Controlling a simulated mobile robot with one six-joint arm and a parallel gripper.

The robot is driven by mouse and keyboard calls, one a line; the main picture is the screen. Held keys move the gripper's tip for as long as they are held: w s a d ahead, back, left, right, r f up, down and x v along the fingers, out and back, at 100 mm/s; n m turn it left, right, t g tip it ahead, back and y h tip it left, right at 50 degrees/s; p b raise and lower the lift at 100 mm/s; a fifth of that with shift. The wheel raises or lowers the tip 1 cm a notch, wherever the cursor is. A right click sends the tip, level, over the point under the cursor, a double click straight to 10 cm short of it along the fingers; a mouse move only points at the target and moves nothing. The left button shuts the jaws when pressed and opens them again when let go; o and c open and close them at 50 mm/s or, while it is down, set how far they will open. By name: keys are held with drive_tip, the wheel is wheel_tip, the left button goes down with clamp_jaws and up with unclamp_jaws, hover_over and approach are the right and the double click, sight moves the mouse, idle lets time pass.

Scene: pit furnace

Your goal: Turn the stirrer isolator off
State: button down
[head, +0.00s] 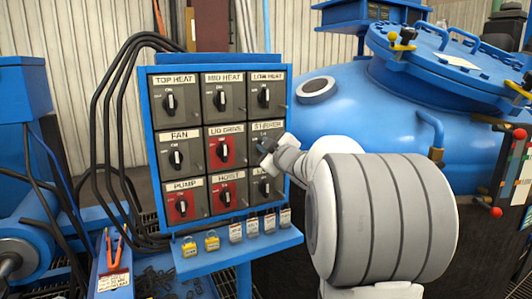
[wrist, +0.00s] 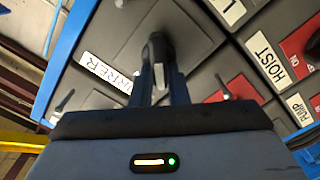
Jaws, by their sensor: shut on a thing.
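The stirrer isolator (head: 258,136) is the right-hand switch in the middle row of the panel, on a grey plate. Its label (head: 267,126) is partly covered by my gripper (head: 268,148) in the head view. In the wrist view its label (wrist: 104,72) shows at the left, and its dark handle (wrist: 155,45) stands between my fingers. My gripper (wrist: 158,80) is shut on this handle. The fingers hide part of the handle, so I cannot tell its exact setting.
The blue-framed panel (head: 148,125) holds several other isolators close around, including a red Lid Drive switch (head: 224,151) and the Low Heat switch (head: 264,97). A large blue vessel (head: 335,115) stands behind at the right.

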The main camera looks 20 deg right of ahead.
drive_tip(key=shift+a+f+n+b, duration=0.1)
drive_tip(key=shift+f+n+b, duration=0.1)
drive_tip(key=shift+n+b, duration=1)
drive_tip(key=shift+a+f+n+b, duration=0.15)
drive_tip(key=shift+n+b, duration=0.5)
drive_tip(key=shift+n, duration=1)
drive_tip(key=shift+d+f+n+b, duration=0.1)
drive_tip(key=shift+f+n+b, duration=0.15)
drive_tip(key=shift+n+b, duration=0.95)
drive_tip(key=shift+n, duration=0.45)
drive_tip(key=c, duration=1.4)
unclamp_jaws()
drive_tip(key=s+p, duration=0.2)
drive_tip(key=s, duration=0.5)
drive_tip(key=shift+s, duration=0.4)
